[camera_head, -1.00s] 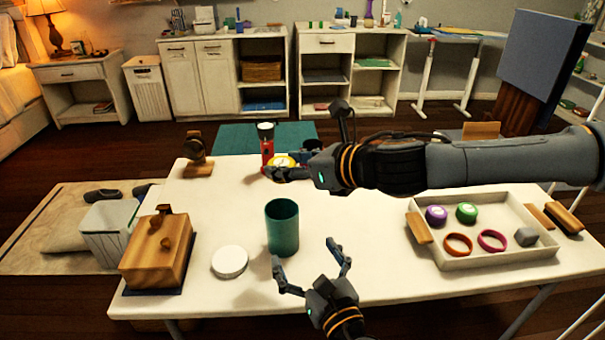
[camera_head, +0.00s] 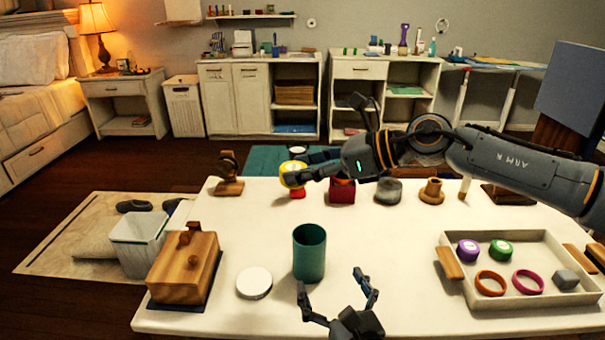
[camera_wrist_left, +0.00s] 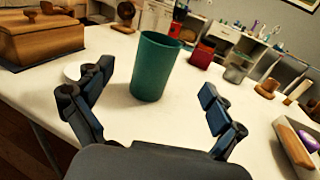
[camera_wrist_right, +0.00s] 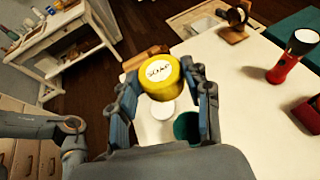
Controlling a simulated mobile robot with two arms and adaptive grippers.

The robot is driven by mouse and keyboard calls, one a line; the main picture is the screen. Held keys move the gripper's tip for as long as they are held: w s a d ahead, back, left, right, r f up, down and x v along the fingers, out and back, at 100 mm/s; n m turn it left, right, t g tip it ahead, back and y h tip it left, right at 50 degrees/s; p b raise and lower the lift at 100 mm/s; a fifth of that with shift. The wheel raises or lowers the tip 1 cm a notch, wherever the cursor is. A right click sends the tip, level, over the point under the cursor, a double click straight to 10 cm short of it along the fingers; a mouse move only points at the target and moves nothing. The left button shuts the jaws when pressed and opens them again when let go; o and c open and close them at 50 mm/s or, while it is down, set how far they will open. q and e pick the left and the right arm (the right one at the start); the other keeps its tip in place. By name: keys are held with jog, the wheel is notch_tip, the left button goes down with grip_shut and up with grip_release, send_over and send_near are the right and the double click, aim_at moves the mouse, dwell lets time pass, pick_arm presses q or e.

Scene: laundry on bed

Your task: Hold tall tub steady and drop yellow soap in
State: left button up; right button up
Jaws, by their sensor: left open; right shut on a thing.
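The tall tub (camera_head: 309,254) is a teal, open-topped cylinder standing upright on the white table; it also shows in the left wrist view (camera_wrist_left: 156,68). My left gripper (camera_head: 337,284) is open just in front of the tub, its fingers apart and not touching it; in the left wrist view the tub stands beyond the fingertips (camera_wrist_left: 150,92). The yellow soap (camera_head: 292,175) is a round piece with a white label reading "SOAP" in the right wrist view (camera_wrist_right: 160,77). My right gripper (camera_head: 290,178) is shut on it and holds it in the air, behind and above the tub.
A white round lid (camera_head: 254,283) lies left of the tub, near a wooden box (camera_head: 184,266). A tray (camera_head: 520,303) with soaps and rings stands at the right. A red flashlight (camera_wrist_right: 291,58) and red box (camera_head: 341,190) stand at the back. The table between tub and tray is clear.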

jog(key=d, duration=0.1)
jog(key=w+d+r, duration=0.1)
jog(key=shift+d+r+n+g, duration=0.15)
jog(key=shift+d+n+g, duration=0.15)
jog(key=shift+d+r, duration=0.1)
jog(key=shift+d, duration=0.1)
pick_arm(q)
send_near(305, 229)
jog(key=x, duration=0.6)
jog(key=shift+a+r, duration=0.1)
jog(key=c, duration=1.3)
